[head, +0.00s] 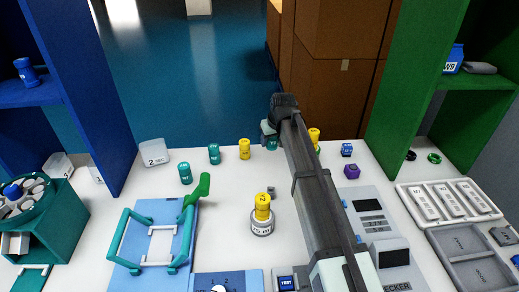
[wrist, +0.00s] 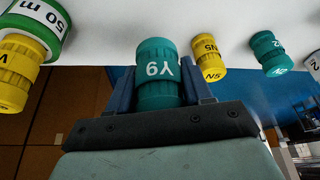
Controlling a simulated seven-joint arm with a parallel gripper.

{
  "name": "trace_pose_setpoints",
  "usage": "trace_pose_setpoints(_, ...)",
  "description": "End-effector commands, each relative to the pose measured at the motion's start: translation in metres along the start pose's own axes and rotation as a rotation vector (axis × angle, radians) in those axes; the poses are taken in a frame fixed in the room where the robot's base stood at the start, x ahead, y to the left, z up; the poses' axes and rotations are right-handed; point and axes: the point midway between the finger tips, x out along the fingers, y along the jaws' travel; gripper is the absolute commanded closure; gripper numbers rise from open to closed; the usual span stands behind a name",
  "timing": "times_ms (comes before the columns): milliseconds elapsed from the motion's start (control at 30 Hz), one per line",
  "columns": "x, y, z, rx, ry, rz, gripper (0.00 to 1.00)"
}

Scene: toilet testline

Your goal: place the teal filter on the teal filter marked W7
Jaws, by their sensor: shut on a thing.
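My gripper (head: 268,131) is at the far edge of the white table, shut on a teal filter (wrist: 158,75). The fingers (wrist: 160,92) stand on both sides of it in the wrist view, and its label looks like Y9. In the head view only a small part of this held filter (head: 272,145) shows below the gripper. Two other teal filters, one farther (head: 214,154) and one nearer (head: 185,173), stand upright to the left. One teal filter (wrist: 270,53) shows right of the gripper in the wrist view. I cannot read which is marked W7.
A yellow filter (head: 244,149) stands just left of my gripper, and another (head: 314,135) stands right of it. A yellow piece sits on a white-labelled weight (head: 262,222). A blue fixture with teal handles (head: 153,245) is at front left. A scale (head: 375,225) is at right.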

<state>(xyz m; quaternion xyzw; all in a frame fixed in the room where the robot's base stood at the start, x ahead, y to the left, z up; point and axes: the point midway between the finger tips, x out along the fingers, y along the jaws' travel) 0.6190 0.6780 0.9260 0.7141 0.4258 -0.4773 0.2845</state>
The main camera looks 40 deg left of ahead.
Motion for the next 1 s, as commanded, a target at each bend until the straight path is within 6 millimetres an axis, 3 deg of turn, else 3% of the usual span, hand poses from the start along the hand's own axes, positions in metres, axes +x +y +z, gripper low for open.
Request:
trace_pose_setpoints(200, -0.007, -0.006, -0.004, -0.006, 0.001, -0.003, 0.82)
trace_pose_setpoints(367, -0.007, -0.040, -0.011, -0.042, 0.001, -0.017, 0.82)
trace_pose_setpoints(667, -0.022, -0.159, -0.035, -0.167, 0.001, -0.069, 0.82)
trace_pose_setpoints(1000, -0.054, -0.291, -0.058, -0.303, 0.002, -0.125, 0.82)
